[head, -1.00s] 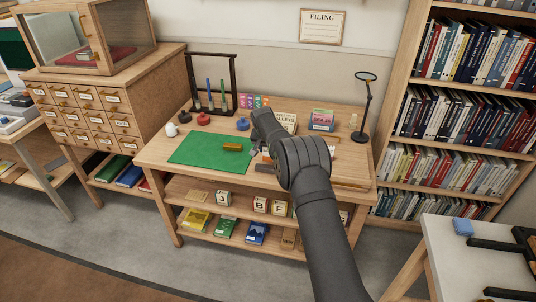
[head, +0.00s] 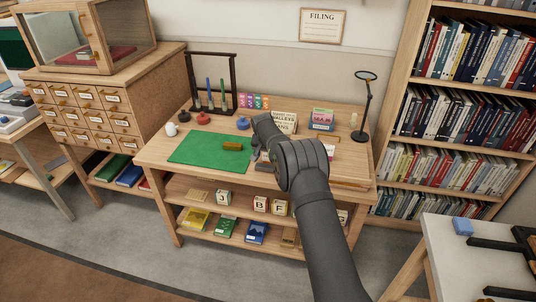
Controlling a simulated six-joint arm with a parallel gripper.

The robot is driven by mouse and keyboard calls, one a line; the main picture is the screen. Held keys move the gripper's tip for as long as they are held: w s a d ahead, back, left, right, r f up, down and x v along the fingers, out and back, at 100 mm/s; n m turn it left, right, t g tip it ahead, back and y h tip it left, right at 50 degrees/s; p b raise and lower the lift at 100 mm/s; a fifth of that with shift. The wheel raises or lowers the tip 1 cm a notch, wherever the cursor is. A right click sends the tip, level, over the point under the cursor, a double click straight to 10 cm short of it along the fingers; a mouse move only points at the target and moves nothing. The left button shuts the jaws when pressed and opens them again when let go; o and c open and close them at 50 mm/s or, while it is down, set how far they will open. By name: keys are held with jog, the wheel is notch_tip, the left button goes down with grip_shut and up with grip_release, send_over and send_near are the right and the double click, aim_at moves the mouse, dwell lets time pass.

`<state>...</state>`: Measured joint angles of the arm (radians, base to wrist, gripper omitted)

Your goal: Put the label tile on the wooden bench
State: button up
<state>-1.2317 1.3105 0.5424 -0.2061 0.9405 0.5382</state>
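The wooden bench (head: 160,152) stands in the middle of the head view, with a green mat (head: 195,152) on its top. A small brown block (head: 232,144) lies on the mat's right part. I cannot tell for sure which piece is the label tile; a flat tan piece (head: 197,195) lies on the shelf under the bench top. My gripper (head: 254,156) is low over the bench top, just right of the mat's edge. It is small and partly hidden by my own arm, so its opening and anything between its fingers cannot be made out.
A rack with coloured sticks (head: 210,85), a blue round item (head: 242,123), a sign (head: 284,122), a small box (head: 322,119) and a magnifier lamp (head: 366,105) stand along the back. Letter blocks (head: 260,204) sit on the shelf below. The mat's left part is clear.

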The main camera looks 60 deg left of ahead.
jog(key=v, duration=1.2)
jog(key=x, duration=1.2)
jog(key=shift+r, duration=1.4)
jog(key=shift+f, duration=0.15)
